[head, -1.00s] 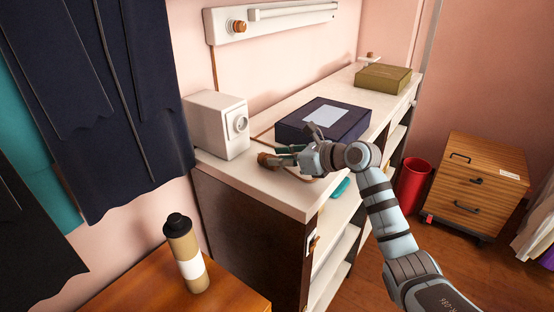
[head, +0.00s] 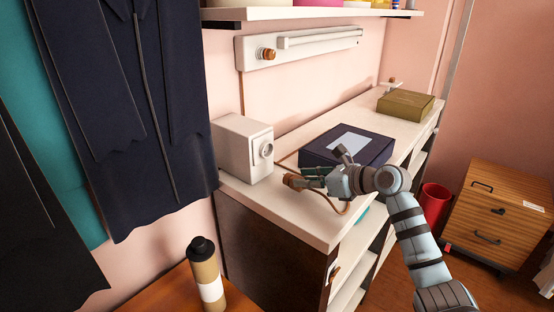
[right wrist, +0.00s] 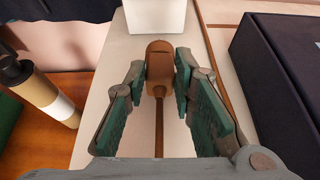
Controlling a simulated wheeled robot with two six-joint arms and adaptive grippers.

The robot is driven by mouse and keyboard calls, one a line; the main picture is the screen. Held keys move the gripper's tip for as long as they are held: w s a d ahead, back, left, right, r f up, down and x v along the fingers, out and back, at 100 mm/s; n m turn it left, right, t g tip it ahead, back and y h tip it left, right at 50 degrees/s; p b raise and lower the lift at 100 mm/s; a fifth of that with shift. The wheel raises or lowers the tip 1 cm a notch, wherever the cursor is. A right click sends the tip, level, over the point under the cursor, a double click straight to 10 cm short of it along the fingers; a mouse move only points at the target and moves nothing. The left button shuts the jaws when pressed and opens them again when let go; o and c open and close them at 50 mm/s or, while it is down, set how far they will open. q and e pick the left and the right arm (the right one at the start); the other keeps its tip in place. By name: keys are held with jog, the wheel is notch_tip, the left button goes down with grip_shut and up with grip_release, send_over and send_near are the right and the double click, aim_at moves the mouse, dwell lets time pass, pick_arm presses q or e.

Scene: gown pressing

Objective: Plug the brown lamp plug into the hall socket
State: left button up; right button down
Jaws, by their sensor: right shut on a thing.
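The brown plug (head: 293,181) is in the fingers of my right gripper (head: 312,178), above the front part of the white counter. In the right wrist view the plug (right wrist: 160,62) sits between the green finger pads, with its brown cord running back towards the palm. My left gripper is not in view.
A dark blue box (head: 375,154) lies right of the gripper, and an olive box (head: 405,105) farther back. A white wall strip (head: 300,49) with a brown plug or knob hangs above. A capped bottle (head: 207,275) stands front left. Dark garments (head: 120,120) hang at left.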

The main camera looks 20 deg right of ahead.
jog(key=shift+r, duration=0.1)
notch_tip(320, 180, up, 3)
jog(key=p, duration=0.2)
jog(key=shift+s+a+p, duration=0.1)
jog(key=shift+p, duration=0.3)
jog(key=shift+s+a+r+p, duration=0.15)
jog(key=shift+r+p, duration=0.3)
jog(key=shift+r, duration=1.5)
jog(key=c, duration=1.9)
grip_release()
grip_shut()
